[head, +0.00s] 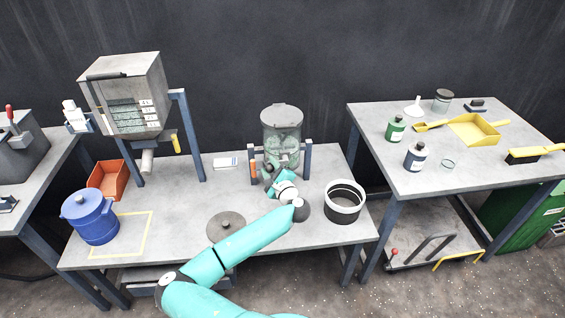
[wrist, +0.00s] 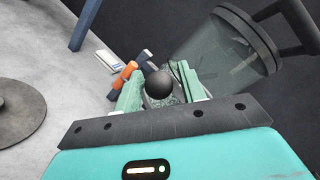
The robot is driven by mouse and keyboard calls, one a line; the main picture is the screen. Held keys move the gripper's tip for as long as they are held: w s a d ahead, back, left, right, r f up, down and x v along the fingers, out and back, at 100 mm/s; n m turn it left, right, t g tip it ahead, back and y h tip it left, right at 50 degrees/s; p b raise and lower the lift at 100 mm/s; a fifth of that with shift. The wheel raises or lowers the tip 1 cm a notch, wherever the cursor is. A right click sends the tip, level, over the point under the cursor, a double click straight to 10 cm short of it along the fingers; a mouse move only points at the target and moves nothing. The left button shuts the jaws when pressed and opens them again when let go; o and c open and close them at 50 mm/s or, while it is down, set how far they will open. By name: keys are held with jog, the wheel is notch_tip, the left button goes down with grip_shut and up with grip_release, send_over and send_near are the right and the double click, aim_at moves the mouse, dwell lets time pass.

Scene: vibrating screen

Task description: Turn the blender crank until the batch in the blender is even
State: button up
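The blender (head: 282,128) is a clear lidded drum on a blue frame on the middle table, with pale green and whitish contents. How even they are is too small to tell. In the wrist view the drum (wrist: 228,50) is tilted at the upper right. The black ball knob of the crank (wrist: 158,85) lies between my gripper's fingers (wrist: 158,88). The fingers are apart, with a small gap beside the knob on the right. In the head view my gripper (head: 272,178) is at the blender's front; my wrist hides most of the crank.
An orange grip (head: 253,170) is left of the blender. A round grey lid (head: 226,226) and an open white bucket (head: 345,201) flank my arm. A blue pot (head: 90,218), an orange bin (head: 108,180) and the hopper machine (head: 125,95) stand left. Bottles (head: 415,156) are on the right table.

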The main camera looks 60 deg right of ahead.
jog(key=shift+o, duration=0.3)
jog(key=shift+a, duration=0.1)
jog(key=shift+v, duration=2.95)
